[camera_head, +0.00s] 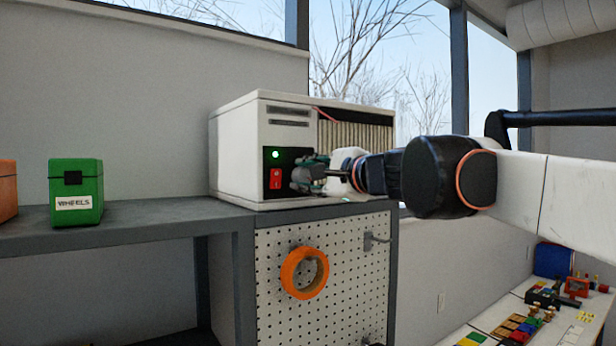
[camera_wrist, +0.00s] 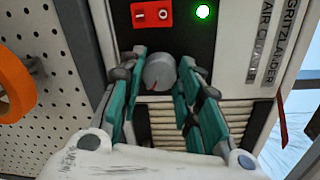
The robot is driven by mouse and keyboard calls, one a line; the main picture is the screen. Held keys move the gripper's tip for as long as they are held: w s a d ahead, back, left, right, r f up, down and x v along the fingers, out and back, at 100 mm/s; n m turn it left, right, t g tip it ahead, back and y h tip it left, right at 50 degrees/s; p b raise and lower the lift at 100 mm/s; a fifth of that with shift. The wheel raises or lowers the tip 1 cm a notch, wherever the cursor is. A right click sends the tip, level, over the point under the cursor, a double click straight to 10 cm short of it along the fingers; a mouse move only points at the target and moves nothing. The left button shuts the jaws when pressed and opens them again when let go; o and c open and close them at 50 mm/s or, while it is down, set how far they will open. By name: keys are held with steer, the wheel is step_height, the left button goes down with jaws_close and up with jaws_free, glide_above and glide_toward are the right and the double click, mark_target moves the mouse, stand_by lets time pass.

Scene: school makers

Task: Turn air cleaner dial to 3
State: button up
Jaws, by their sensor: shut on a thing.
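The air cleaner (camera_head: 233,150) is a white box on the dark grey shelf, with a black control panel on its front. Its grey round dial (camera_wrist: 159,73) shows in the wrist view, with a small red mark on its face; I cannot read any numbers around it. My gripper (camera_wrist: 162,66) has its teal-padded fingers on both sides of the dial and is shut on it. In the head view, my gripper (camera_head: 309,176) is at the panel and hides the dial. The red switch (camera_head: 275,178) sits beside it, below a lit green light (camera_head: 275,155).
A green box labelled WHEELS (camera_head: 77,192) stands on the shelf (camera_head: 150,215) to the left. A pegboard (camera_head: 340,270) below holds an orange tape roll (camera_head: 291,273). A low table with coloured parts is at lower right.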

steer(key=shift+o, duration=0.2)
steer(key=shift+c, duration=0.2)
steer(key=o, duration=0.8)
steer(key=v, duration=1.2)
steer(key=shift+f, duration=0.15)
